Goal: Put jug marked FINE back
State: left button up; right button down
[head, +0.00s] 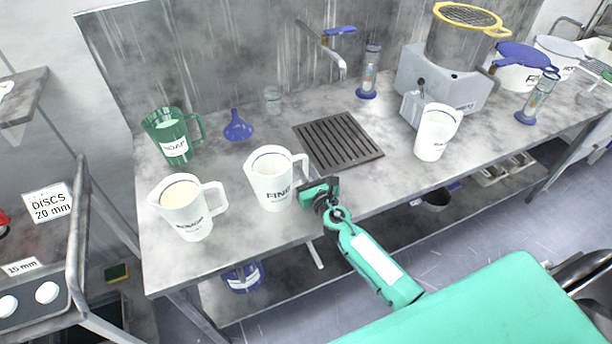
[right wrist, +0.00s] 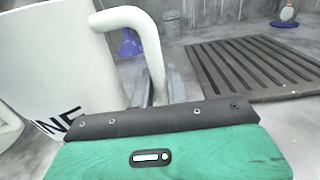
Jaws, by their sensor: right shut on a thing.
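The white jug marked FINE (head: 272,184) stands upright on the grey bench near its front edge, between another white jug and the drain grate. Its handle faces right. My right gripper (head: 312,188) is at the handle and shut on it. In the right wrist view the jug (right wrist: 50,65) fills the left side, with part of its lettering showing, and its handle (right wrist: 130,20) runs down to the gripper (right wrist: 155,95). The fingertips are partly hidden behind the gripper body. I cannot tell whether the jug's base touches the bench. My left gripper is not in view.
A white jug with cream contents (head: 188,212) stands left of FINE, with a green SOAP jug (head: 170,138) and blue funnel (head: 238,128) behind. The drain grate (head: 338,140) lies to the right. Another white jug (head: 436,134) stands by the grey machine (head: 440,82). A tap (head: 335,62) rises behind.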

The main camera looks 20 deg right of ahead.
jog(key=shift+f, duration=0.15)
jog(key=c, duration=1.4)
grip_release()
jog(key=shift+r, duration=0.3)
jog(key=shift+s+f, duration=0.15)
jog(key=shift+s, duration=0.2)
jog(key=s+b, duration=0.1)
jog(key=s, duration=0.9)
jog(key=shift+d, duration=0.2)
jog(key=shift+s, duration=0.7)
